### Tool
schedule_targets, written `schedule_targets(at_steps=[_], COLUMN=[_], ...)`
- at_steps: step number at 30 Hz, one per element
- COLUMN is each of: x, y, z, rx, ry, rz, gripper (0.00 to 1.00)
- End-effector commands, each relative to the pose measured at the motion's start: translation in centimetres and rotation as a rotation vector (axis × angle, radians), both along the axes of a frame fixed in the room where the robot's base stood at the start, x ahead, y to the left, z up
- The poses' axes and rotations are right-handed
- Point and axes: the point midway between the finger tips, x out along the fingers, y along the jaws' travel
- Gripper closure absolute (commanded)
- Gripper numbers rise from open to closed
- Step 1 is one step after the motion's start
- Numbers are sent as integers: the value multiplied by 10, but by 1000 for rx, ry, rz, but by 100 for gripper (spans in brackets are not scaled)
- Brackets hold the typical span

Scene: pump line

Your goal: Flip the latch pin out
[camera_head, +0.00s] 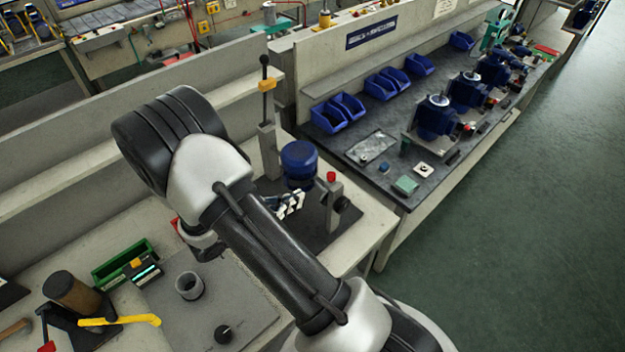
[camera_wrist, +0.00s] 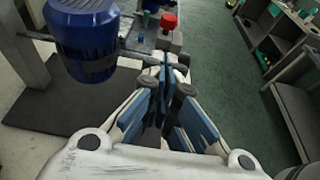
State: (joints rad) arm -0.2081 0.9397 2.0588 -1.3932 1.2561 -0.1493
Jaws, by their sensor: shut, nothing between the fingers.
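A grey post (camera_head: 333,207) with a red knob (camera_head: 331,177) on top and a black round knob (camera_head: 342,204) on its side stands on a dark mat. In the wrist view the red knob (camera_wrist: 169,20) is at top centre. A thin rod (camera_wrist: 140,56) runs from beside the blue motor towards the post; I cannot tell for certain if it is the latch pin. My gripper (camera_head: 291,204) is shut and empty, close to the post; its fingertips (camera_wrist: 165,80) partly hide the rod's end and the post's lower part.
The blue motor (camera_head: 299,160) is left of the post, also large in the wrist view (camera_wrist: 82,38). A grey cup (camera_head: 189,286), green tray (camera_head: 124,262) and hammers are on the near bench. Green floor is open at right.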

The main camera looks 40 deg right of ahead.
Motion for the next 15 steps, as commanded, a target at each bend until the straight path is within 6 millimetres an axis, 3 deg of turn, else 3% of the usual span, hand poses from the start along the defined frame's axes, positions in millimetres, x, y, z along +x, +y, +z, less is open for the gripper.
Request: schedule_targets(at_steps=[10,15], x=[0,1], y=[-1,-17], z=[-1,-7], rx=[0,0], ry=[1,2], rz=[0,-3], gripper=[100,100])
